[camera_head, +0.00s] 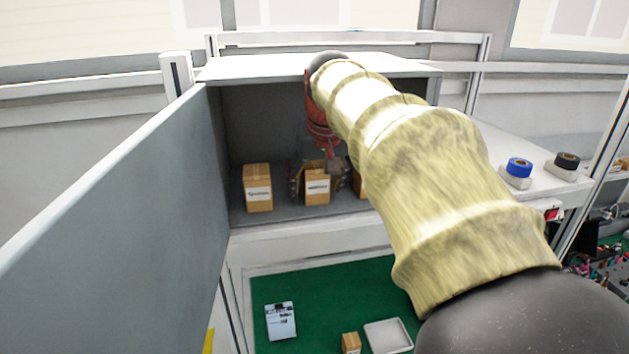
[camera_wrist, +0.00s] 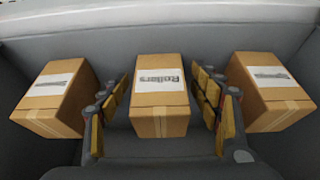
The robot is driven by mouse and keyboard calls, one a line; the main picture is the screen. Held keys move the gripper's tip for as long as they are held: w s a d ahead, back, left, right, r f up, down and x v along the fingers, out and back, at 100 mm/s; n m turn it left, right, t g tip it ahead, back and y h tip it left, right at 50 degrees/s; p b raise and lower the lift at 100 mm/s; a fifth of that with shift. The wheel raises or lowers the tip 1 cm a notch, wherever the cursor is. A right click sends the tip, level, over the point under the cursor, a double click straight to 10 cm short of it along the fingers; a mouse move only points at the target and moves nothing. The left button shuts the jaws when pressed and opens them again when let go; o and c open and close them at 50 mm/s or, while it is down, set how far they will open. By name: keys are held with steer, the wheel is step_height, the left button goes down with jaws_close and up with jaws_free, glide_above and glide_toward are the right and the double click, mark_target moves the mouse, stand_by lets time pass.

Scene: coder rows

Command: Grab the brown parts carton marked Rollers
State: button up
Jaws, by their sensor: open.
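The brown parts carton marked Rollers (camera_wrist: 160,98) stands upright in the middle of a row of three cartons in the wrist view. Its white label reads Rollers. In the head view it is the middle carton (camera_head: 317,186) inside the open cabinet. My gripper (camera_wrist: 160,115) is open, with one yellow-padded finger on each side of this carton. Gaps show between the fingers and the carton, more clearly on the left. In the head view my gripper (camera_head: 318,180) reaches into the cabinet around the carton, partly hidden by my arm.
A left carton (camera_head: 257,187) and a right carton (camera_wrist: 268,90) stand close outside my fingers. The cabinet door (camera_head: 120,230) is open on the left. Below are a green mat (camera_head: 310,310), clipboard (camera_head: 281,321), small box (camera_head: 351,343) and tray (camera_head: 388,337). Tape rolls (camera_head: 518,168) sit right.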

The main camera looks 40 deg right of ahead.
steer(key=shift+c, duration=0.7)
steer(key=c, duration=1.1)
steer(key=shift+c, duration=0.6)
steer(key=shift+b, duration=0.4)
